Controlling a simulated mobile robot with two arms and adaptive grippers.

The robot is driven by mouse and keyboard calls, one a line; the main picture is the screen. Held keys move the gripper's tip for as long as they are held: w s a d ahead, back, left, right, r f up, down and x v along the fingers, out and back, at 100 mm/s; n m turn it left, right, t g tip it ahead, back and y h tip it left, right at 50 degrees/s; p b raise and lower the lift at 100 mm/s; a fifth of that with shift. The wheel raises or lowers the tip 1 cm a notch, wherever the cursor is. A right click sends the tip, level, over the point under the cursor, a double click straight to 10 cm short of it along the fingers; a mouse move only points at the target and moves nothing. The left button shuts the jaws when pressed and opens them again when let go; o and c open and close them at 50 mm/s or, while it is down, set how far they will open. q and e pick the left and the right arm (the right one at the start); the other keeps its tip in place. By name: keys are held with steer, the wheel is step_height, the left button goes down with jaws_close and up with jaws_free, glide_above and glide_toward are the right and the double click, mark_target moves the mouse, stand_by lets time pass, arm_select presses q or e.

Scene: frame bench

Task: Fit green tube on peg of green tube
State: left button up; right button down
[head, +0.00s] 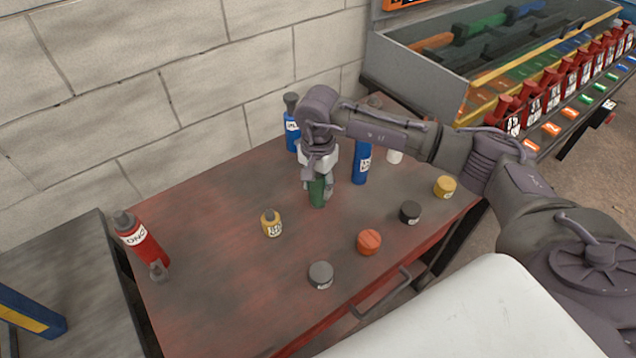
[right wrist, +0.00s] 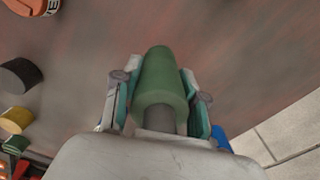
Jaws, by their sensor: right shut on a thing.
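A green tube (head: 317,194) is in my right gripper (head: 318,184), above or on the red table. It also shows in the right wrist view (right wrist: 160,78), with the fingers of my right gripper (right wrist: 157,88) on both sides of it. A grey cylindrical part (right wrist: 158,119) shows at its near end. I cannot tell in the head view whether the tube touches the table. Another green cylinder (head: 486,24) lies in the grey case at the upper right. I cannot make out a peg for the green tube. My left gripper is not in view.
The red table (head: 215,215) holds a red bottle (head: 140,238), two blue ones (head: 362,163), (head: 292,131), a small yellow bottle (head: 271,223) and several round caps, such as the orange one (head: 369,241). Several red bottles (head: 551,88) stand along the case. A block wall is behind.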

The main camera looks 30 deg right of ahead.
steer(key=shift+f+b, duration=0.4)
steer(key=shift+f, duration=0.05)
steer(key=c, duration=0.6)
jaws_free()
steer(key=shift+o, duration=0.2)
step_height(320, 180, up, 12)
steer(key=shift+r, duration=0.1)
